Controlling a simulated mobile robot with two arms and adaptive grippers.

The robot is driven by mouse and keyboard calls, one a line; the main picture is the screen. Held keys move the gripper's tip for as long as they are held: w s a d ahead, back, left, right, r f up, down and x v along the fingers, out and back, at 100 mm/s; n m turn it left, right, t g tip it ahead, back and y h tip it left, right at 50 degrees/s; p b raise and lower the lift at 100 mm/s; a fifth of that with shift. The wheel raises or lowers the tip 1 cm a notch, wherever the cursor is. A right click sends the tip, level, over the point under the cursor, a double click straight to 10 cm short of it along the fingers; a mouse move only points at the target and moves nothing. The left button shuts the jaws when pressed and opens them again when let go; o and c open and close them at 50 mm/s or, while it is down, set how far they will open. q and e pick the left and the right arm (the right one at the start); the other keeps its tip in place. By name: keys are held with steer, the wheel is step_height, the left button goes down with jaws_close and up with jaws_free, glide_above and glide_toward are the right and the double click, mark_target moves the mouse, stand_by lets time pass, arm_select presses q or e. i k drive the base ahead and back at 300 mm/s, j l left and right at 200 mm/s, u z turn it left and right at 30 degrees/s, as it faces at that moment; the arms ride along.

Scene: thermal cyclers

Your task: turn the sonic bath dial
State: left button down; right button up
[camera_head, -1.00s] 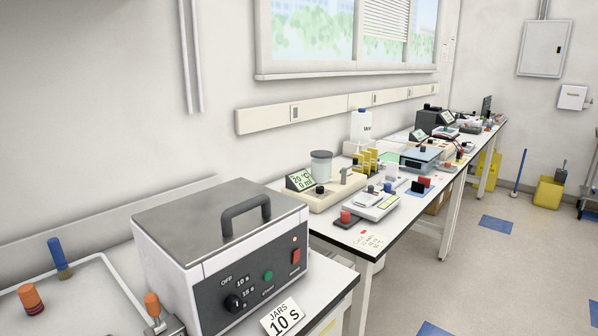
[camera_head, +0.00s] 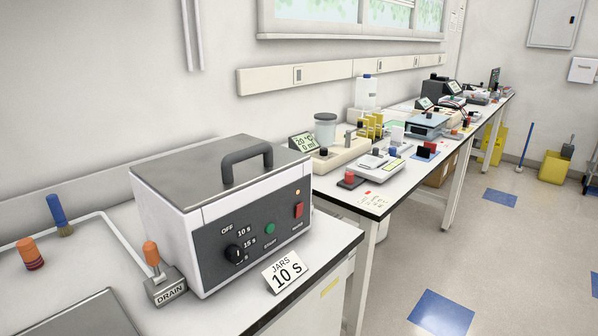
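The sonic bath (camera_head: 222,200) is a white box with a grey metal lid and a dark handle, standing on the near bench. Its dark front panel carries a black dial (camera_head: 234,254) with a white pointer mark, and labels around it read OFF, 10 s and 15 s, with another too small to read. The pointer looks roughly upright; I cannot tell its exact setting. A green START button (camera_head: 270,229) and a red switch (camera_head: 298,210) sit right of the dial. A card (camera_head: 286,272) reading "JARS 10 S" stands in front. Neither gripper is in view.
A DRAIN block (camera_head: 165,288) with an orange-topped lever stands left of the bath's front. An orange cylinder (camera_head: 30,254) and a blue-handled brush (camera_head: 58,214) are at the left. A second bench (camera_head: 340,188) with instruments extends right. Floor in front is clear.

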mark_target(234, 254)
steer(key=k+j, duration=0.2)
steer(key=k, duration=0.3)
steer(key=k+j+u, duration=0.1)
steer(key=k, duration=0.4)
steer(key=j, duration=0.1)
